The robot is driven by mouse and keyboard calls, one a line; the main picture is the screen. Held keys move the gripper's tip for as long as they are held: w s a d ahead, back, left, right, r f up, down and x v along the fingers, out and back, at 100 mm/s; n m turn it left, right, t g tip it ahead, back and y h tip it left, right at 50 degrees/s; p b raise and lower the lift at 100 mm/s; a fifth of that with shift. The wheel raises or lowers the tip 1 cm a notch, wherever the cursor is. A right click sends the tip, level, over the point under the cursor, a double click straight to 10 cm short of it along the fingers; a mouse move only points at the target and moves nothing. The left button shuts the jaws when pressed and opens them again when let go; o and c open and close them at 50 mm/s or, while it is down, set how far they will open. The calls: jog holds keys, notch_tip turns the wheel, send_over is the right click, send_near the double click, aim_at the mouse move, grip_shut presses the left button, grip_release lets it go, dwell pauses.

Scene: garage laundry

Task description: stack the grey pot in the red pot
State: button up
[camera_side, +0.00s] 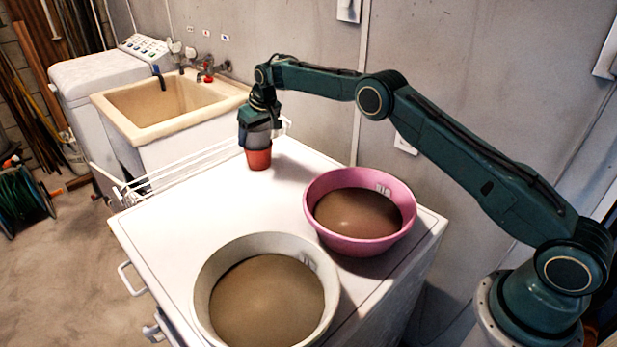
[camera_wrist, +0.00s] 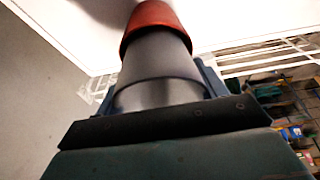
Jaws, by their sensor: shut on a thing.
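The red pot (camera_side: 258,159) stands upright on the white top near its far left edge. The grey pot (camera_side: 259,137) is in my gripper (camera_side: 256,141), directly above the red pot, with its lower end at or inside the red pot's mouth. In the wrist view the grey pot (camera_wrist: 157,70) runs from my gripper (camera_wrist: 158,97) to the red pot (camera_wrist: 152,18), whose rim surrounds the grey pot's far end. My gripper is shut on the grey pot. How deep the grey pot sits in the red one is hard to tell.
A pink basin (camera_side: 349,246) and a cream basin (camera_side: 205,271), both with brown contents, stand on the white top (camera_side: 190,220). A white wire rack (camera_side: 165,172) runs along the left edge. A sink (camera_side: 110,109) lies beyond, and the wall (camera_side: 300,40) is behind.

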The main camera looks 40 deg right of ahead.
jog(key=shift+f, duration=0.1)
jog(key=o, duration=1)
jog(key=shift+c, duration=0.2)
jog(key=shift+r, duration=0.85)
jog(key=v, duration=1.1)
jog(key=shift+s+r, duration=0.2)
jog(key=shift+r, duration=0.05)
